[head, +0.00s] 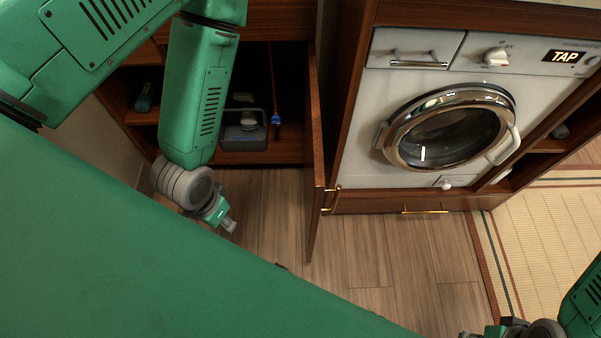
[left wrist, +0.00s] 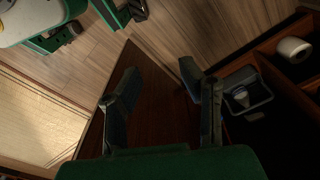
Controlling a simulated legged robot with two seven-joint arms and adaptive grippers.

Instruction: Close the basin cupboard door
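The basin cupboard door (head: 314,150) is wooden and stands open, seen nearly edge-on, jutting out from the right side of the dark basin cupboard (head: 290,75). Its brass handle (head: 331,200) is on the face toward the washing machine. My left gripper (head: 226,222) is left of the door, in front of the cupboard opening, apart from the door in the head view. In the left wrist view the gripper (left wrist: 158,68) is open and empty, with the brown door panel (left wrist: 150,112) behind its fingers. My right gripper (head: 500,329) is partly cut off at the bottom right; its fingers are unclear.
A grey caddy (head: 243,131) and a pipe with a blue valve (head: 276,119) are inside the cupboard. A washing machine (head: 385,100) stands right of the door. The wooden floor (head: 375,255) in front is clear, with a woven mat (head: 545,230) to the right.

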